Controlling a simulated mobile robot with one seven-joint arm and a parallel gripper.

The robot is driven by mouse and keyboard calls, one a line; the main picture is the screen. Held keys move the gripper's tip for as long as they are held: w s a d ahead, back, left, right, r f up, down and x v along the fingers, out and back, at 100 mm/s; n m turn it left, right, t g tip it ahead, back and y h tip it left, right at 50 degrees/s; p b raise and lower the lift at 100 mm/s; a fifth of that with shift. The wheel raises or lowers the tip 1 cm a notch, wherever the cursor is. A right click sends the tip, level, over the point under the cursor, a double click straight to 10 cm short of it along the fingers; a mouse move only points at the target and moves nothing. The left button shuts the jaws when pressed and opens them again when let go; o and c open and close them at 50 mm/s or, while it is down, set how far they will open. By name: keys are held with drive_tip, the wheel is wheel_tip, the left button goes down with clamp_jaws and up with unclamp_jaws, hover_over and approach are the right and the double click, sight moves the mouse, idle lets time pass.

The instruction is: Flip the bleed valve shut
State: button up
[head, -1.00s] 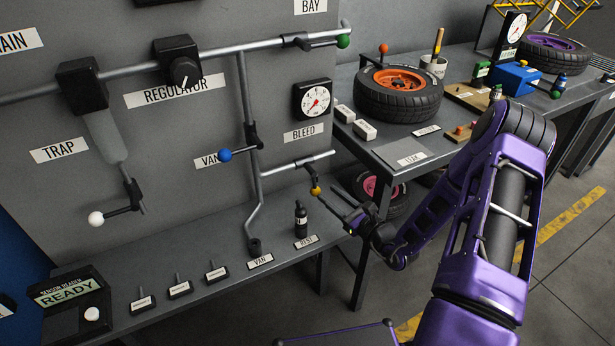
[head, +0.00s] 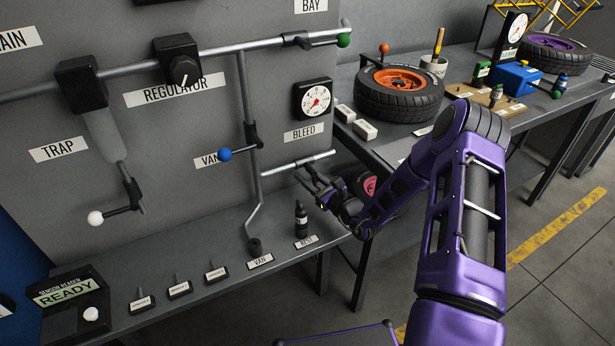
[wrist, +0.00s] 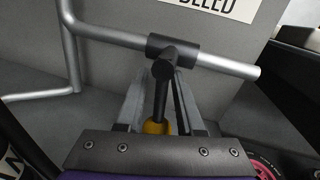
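The bleed valve (wrist: 172,47) is a black body on a grey pipe below the BLEED sign. Its black lever (wrist: 160,98) hangs down across the pipe and ends in a yellow knob (wrist: 157,127). My gripper (wrist: 163,78) is open, with one finger on each side of the lever. A gap shows between lever and left finger; contact on the right is unclear. The knob sits between the fingers near the palm. In the head view my gripper (head: 308,176) is at the valve and largely hides the lever.
A black bottle (head: 301,219) stands on the shelf below the valve. The van valve's blue knob (head: 225,155) is to the left on a vertical pipe. A gauge (head: 316,101) hangs above. A bench with an orange-rimmed tyre (head: 398,108) stands to the right.

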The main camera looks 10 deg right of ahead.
clamp_jaws()
idle(1.2)
